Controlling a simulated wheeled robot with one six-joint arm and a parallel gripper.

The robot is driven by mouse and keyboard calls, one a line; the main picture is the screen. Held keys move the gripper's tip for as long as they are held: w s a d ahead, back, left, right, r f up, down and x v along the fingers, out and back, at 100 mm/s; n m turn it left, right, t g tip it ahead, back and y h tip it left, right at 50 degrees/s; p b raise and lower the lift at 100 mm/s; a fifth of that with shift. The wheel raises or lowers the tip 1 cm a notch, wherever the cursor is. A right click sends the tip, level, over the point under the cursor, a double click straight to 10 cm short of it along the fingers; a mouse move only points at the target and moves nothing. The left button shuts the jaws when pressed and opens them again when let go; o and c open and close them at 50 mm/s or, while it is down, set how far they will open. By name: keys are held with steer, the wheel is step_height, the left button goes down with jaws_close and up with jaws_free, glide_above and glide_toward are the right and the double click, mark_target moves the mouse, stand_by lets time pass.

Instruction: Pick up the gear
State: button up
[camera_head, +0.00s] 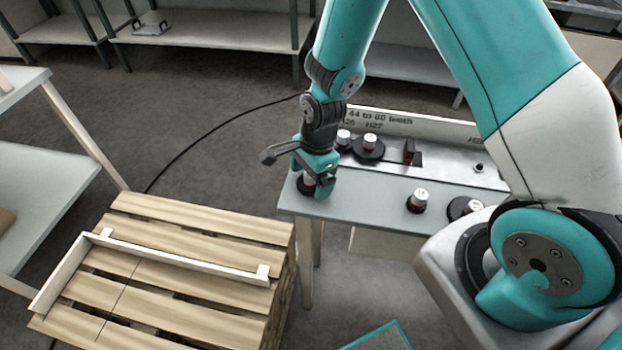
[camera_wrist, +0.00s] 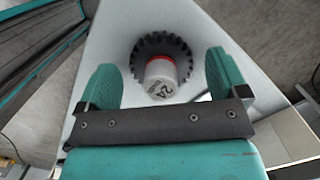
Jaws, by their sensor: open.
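In the wrist view a dark toothed gear (camera_wrist: 178,47) with a pale, red-banded hub marked 24 stands on the light table. My gripper (camera_wrist: 165,75) is open, with one teal finger on each side of the hub and the gear just beyond the fingertips. I cannot tell whether the fingers touch it. In the head view my gripper (camera_head: 318,178) is low over the left end of the grey table (camera_head: 375,197), and the gear (camera_head: 306,187) is partly hidden by it.
Other gears with pale hubs stand on the table, such as one (camera_head: 418,202) to the right and one (camera_head: 369,148) behind by a lettered panel (camera_head: 440,127). A wooden pallet (camera_head: 190,230) with a white rail (camera_head: 165,258) lies front left. A black cable (camera_head: 215,130) crosses the floor.

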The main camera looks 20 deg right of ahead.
steer(key=c, duration=1.2)
steer(key=shift+c, duration=0.4)
steer(key=shift+r, duration=0.15)
